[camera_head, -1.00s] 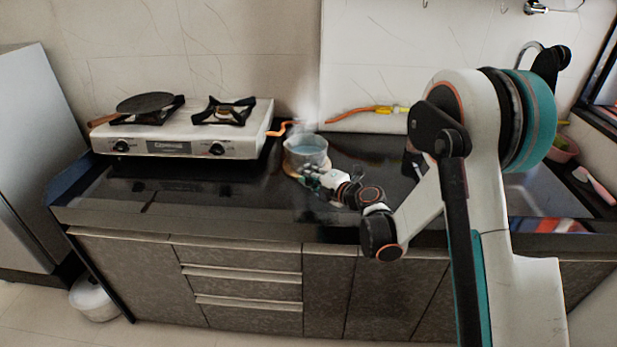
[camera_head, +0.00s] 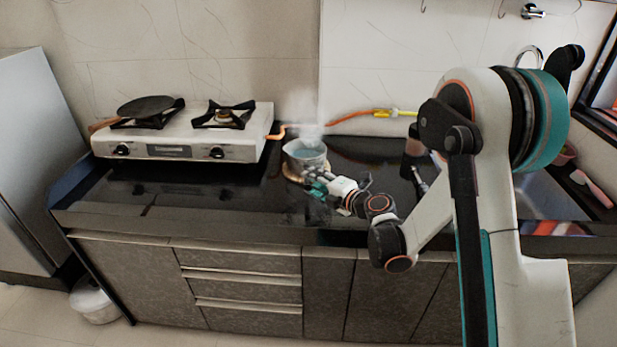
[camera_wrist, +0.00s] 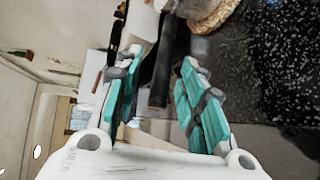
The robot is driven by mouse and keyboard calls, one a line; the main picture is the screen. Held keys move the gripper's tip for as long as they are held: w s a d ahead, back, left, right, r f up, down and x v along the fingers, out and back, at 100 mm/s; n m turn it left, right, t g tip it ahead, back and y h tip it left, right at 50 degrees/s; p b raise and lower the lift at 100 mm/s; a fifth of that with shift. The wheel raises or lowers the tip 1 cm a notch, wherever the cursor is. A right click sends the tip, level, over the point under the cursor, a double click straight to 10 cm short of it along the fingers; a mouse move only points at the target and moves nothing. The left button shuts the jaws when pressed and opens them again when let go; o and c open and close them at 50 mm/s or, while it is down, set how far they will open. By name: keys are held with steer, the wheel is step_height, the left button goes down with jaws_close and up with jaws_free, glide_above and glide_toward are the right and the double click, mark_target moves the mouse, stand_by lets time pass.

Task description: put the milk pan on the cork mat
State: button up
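The milk pan (camera_head: 305,156) is a small grey metal pot with pale liquid and steam above it. It stands upright on the round cork mat (camera_head: 289,174) on the dark counter, right of the stove. In the wrist view part of the pan (camera_wrist: 194,7) and the mat's edge (camera_wrist: 217,17) show at the top. My gripper (camera_head: 318,187) is just in front of and to the right of the pan.
A white stove (camera_head: 185,140) with a dark flat pan (camera_head: 146,105) stands at the left. An orange hose (camera_head: 350,116) runs along the wall behind. A dark bottle-like object (camera_head: 413,155) and the sink are at the right. The counter's front left is clear.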

steer(key=shift+v, duration=4.45)
steer(key=w+d+r+m+t+h, duration=0.1)
steer(key=d+r+m+t+h, duration=0.2)
steer(key=r, duration=0.5)
steer(key=w+d+r+m+t, duration=0.1)
steer(key=d+r+m+t, duration=0.25)
steer(key=r, duration=0.45)
steer(key=s+d+r+m+h, duration=0.5)
steer(key=d+r+m+h, duration=0.3)
steer(key=m, duration=0.3)
steer(key=s+d+f+m+g+h, duration=0.1)
steer(key=s+d+f+m+g, duration=0.25)
steer(key=s, duration=0.45)
steer(key=s+d+f+m+g+h, duration=0.15)
steer(key=s+f+m+g, duration=0.3)
steer(key=s, duration=0.45)
steer(key=s+a+f+m+g+y, duration=0.1)
steer(key=s+a+f, duration=0.1)
steer(key=s, duration=0.3)
steer(key=s+a+f+m+g+y, duration=0.1)
steer(key=s+a+f+g+y, duration=0.1)
steer(key=s, duration=0.3)
steer(key=shift+a+f, duration=0.3)
steer(key=shift+a, duration=0.05)
